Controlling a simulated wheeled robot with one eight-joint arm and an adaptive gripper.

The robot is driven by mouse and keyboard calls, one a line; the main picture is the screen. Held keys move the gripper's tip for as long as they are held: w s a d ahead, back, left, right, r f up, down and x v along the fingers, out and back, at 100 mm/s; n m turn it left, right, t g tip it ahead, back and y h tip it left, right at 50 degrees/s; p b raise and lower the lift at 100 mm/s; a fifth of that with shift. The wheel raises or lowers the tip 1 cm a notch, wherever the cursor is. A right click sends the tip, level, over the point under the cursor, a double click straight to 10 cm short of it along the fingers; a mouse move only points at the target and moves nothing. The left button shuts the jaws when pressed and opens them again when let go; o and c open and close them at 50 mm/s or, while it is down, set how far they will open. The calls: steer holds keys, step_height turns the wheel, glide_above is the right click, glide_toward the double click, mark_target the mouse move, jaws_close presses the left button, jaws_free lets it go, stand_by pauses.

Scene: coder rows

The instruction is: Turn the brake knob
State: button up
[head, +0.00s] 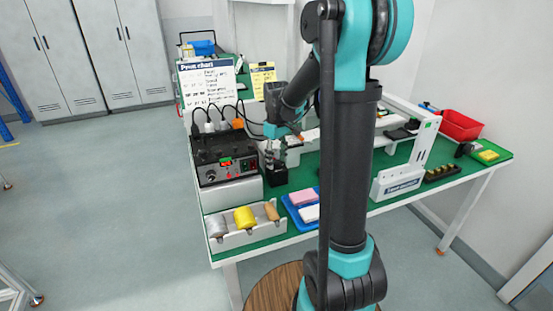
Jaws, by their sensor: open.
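A black control box (225,158) stands on a white riser at the left of the green-topped bench. Its front panel carries a small green-lit display, small knobs and a red spot. The panel is too small to tell which knob is the brake knob. My gripper (276,161) is open, to the right of the control box and apart from its front panel. It points down over a small black block (277,178), and I cannot tell whether it touches it. My arm hides part of the bench behind it.
A white chart (207,82) and cables stand behind the box. A red bin (461,125) sits at the far right.

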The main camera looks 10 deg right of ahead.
steer(key=shift+c, duration=0.6)
jaws_close()
steer(key=m, duration=0.4)
steer(key=shift+m, duration=2.3)
steer(key=shift+o, duration=0.6)
jaws_free()
